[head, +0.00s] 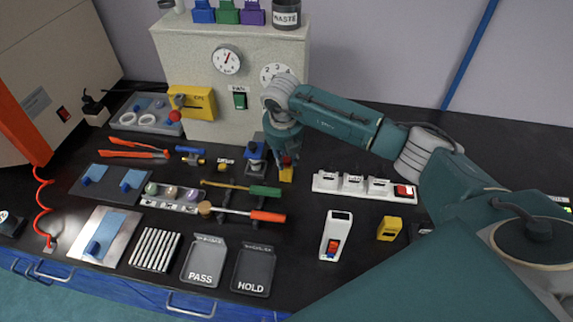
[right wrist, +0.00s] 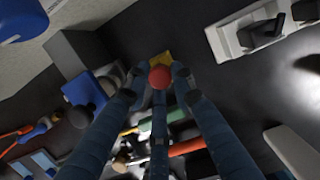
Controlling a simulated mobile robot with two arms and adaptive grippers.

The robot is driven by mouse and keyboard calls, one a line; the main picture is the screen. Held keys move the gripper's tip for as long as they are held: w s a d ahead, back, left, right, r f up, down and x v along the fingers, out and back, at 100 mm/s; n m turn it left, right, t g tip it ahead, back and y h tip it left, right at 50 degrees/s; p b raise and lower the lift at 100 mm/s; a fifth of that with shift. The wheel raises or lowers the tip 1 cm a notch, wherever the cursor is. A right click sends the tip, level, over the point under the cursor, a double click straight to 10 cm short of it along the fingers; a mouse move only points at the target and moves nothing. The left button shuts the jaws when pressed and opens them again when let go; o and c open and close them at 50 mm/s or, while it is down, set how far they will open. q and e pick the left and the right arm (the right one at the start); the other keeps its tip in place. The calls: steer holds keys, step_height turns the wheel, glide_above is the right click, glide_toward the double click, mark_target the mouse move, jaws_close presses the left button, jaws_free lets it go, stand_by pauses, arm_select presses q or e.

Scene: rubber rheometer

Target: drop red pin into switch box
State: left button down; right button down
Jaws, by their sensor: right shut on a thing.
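The red pin shows as a round red head (right wrist: 159,76) between the fingertips in the right wrist view. It is a small red spot (head: 287,160) under the gripper in the head view. My right gripper (head: 285,153) is shut on it; the fingers hide its lower part. A yellow block (head: 286,174) is just below the pin; I cannot tell whether they touch. I cannot tell for sure which thing is the switch box. A white box with a red rocker switch (head: 333,240) lies to the front right. My left gripper is not in view.
A white strip with several sockets and a red switch (head: 365,189) lies right of the gripper. A blue device (head: 255,155) stands close on its left. Green and orange handled tools (head: 264,191) lie in front. The grey machine (head: 222,128) stands behind.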

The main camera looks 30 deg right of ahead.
steer(key=shift+r+p, duration=2.7)
steer(key=shift+r, duration=1.75)
